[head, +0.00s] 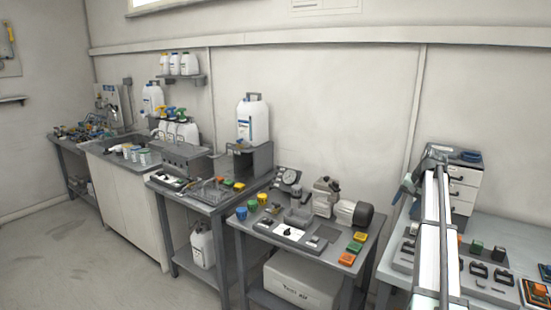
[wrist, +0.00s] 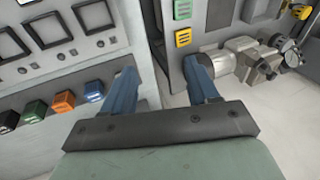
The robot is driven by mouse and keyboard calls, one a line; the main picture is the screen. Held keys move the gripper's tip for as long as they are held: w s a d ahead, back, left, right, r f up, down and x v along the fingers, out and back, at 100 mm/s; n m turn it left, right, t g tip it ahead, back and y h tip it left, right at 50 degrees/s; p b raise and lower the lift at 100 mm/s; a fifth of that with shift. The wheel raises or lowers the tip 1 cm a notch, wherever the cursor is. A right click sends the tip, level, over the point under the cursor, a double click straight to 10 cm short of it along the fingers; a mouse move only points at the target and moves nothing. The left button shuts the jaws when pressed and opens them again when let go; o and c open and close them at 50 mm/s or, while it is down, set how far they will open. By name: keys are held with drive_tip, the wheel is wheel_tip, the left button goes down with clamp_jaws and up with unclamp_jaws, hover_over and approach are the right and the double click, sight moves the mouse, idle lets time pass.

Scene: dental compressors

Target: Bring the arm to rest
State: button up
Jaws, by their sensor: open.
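My gripper (wrist: 160,75) shows in the wrist view with its two blue fingers apart and nothing between them. Pale floor and the gap between two benches lie beyond the fingertips. In the head view my white arm (head: 436,225) rises at the right in front of the right bench. Its far end, with a grey-blue part (head: 408,188), is above the bench's left side. The fingertips cannot be made out clearly there. No contact with any object is visible.
The right bench (head: 508,232) holds trays, coloured blocks and a drawer unit (head: 463,182). The middle bench carries a pump (head: 325,195), a motor (head: 354,213) and coloured cups. A large white jug (head: 253,119) stands further left. Open floor (head: 90,265) lies at the front left.

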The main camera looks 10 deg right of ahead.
drive_tip(key=w+a+f+n+g+y, duration=0.1)
drive_tip(key=w+a+f+n, duration=0.1)
drive_tip(key=a+f, duration=1.2)
drive_tip(key=s+a+f+n+g, duration=0.1)
drive_tip(key=s+a+f+g, duration=0.1)
drive_tip(key=s+a+f, duration=0.7)
drive_tip(key=s+a+f+n+g, duration=0.1)
drive_tip(key=s+a+f, duration=0.3)
drive_tip(key=f, duration=0.9)
drive_tip(key=s+a+f+n+g, duration=0.1)
drive_tip(key=s+a+f+g, duration=0.1)
drive_tip(key=s+a+f, duration=0.55)
drive_tip(key=s+a+f+n+g+h, duration=0.1)
drive_tip(key=s+a+f, duration=0.2)
drive_tip(key=s, duration=0.8)
drive_tip(key=s+a+f+n+g, duration=0.1)
drive_tip(key=s+a+f, duration=0.3)
drive_tip(key=s+f, duration=0.4)
drive_tip(key=s+a+f+n+g+h, duration=0.1)
drive_tip(key=s+a+f, duration=0.3)
drive_tip(key=s, duration=1)
wheel_tip(320, 180, down, 2)
drive_tip(key=shift+f+n+g+h, duration=0.1)
drive_tip(key=shift+n+g+h, duration=0.2)
drive_tip(key=shift+g, duration=0.4)
